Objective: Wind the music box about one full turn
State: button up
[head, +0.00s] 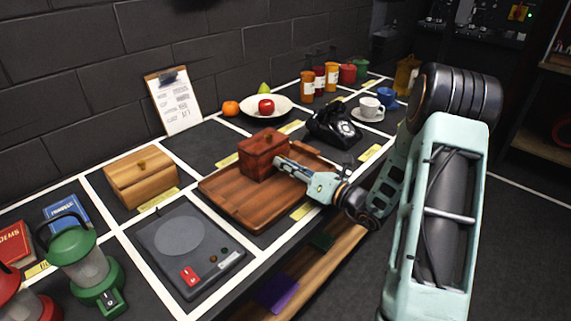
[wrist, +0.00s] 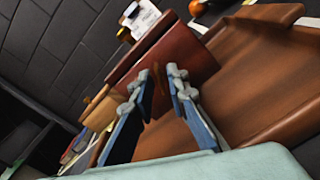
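The music box is a reddish-brown wooden box (head: 263,155) standing upright on a wooden tray (head: 225,204) in the head view. In the wrist view the box's near face (wrist: 185,50) fills the middle, tilted in the picture. My gripper (head: 279,162) is at the right side of the box, pointing at that face. In the wrist view my gripper (wrist: 160,80) has its two fingertips apart, one on each side of a small brownish upright part (wrist: 158,78) at the box's face, likely the winding key. Whether either fingertip touches that part is hard to tell.
Left of the tray are a light wooden box (head: 140,178), a grey scale-like device (head: 180,250) and a green lantern (head: 90,265). Behind stand a black telephone (head: 333,127) and a plate (head: 253,112) with fruit. Jars and cups stand farther right.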

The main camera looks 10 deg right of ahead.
jog(key=shift+o, duration=0.2)
jog(key=shift+d, duration=0.1)
jog(key=v, duration=1.2)
